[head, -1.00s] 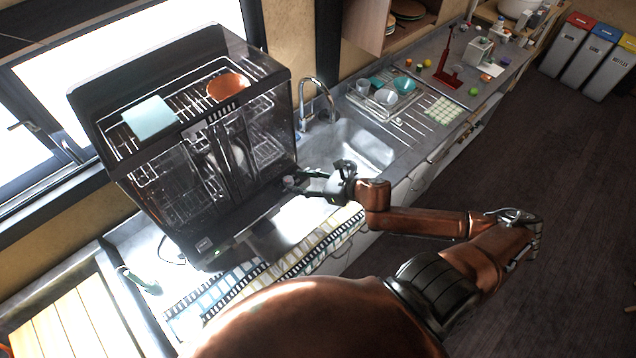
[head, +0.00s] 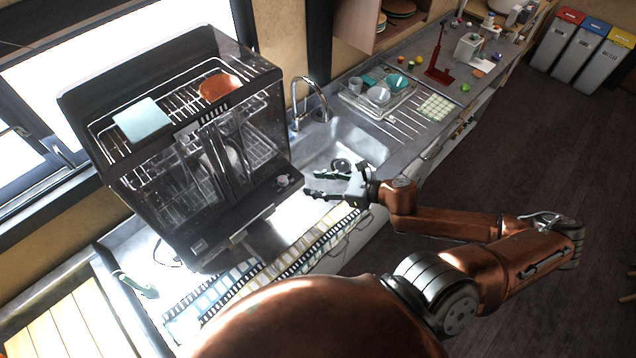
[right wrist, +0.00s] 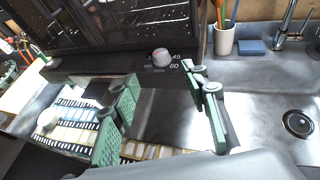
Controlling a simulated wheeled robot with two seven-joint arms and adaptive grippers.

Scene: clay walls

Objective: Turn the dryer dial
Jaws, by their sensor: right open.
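The dish dryer (head: 190,150) is a tall dark box with clear doors, standing left of the sink. Its dial (head: 284,181) is a small pale knob at the right end of the front base panel. In the right wrist view the dial (right wrist: 161,57) has a reddish mark and printed numbers beside it. My right gripper (head: 312,184) is open and empty, just right of the dial in the head view and apart from it. In the right wrist view its green-padded fingers (right wrist: 165,108) are spread, with the dial beyond and between them. My left gripper is not in view.
A sink (head: 345,145) with a faucet (head: 310,100) lies behind my right gripper. A film-strip patterned mat (head: 270,270) lies on the counter in front of the dryer. A cup with brushes (right wrist: 224,40) and a blue sponge (right wrist: 252,46) stand right of the dryer.

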